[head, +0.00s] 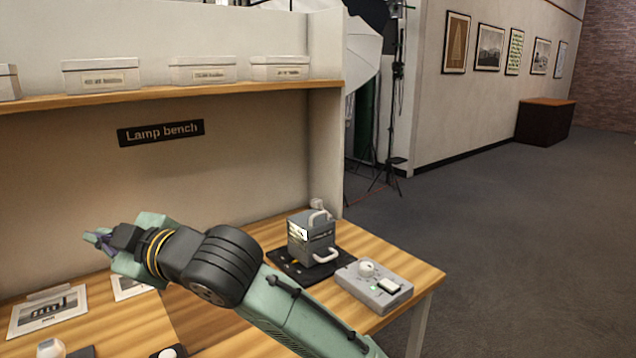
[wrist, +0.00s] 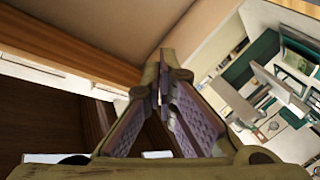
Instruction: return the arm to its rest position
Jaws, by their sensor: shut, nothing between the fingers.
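My arm reaches up and left from the bottom of the head view, above the wooden bench. My gripper (head: 94,237) is at its end, left of the middle, pointing left, with the back panel of the bench behind it. In the wrist view my gripper's fingers (wrist: 161,88) meet at their tips with nothing between them. The wrist view is tilted and shows a wooden edge close to the fingers.
A grey lamp box (head: 311,238) on a black mat and a grey control unit (head: 374,286) stand on the bench's right end. A shelf (head: 150,94) carries several white boxes. Prints (head: 48,310) lie at the lower left. Open carpet (head: 520,230) is at right.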

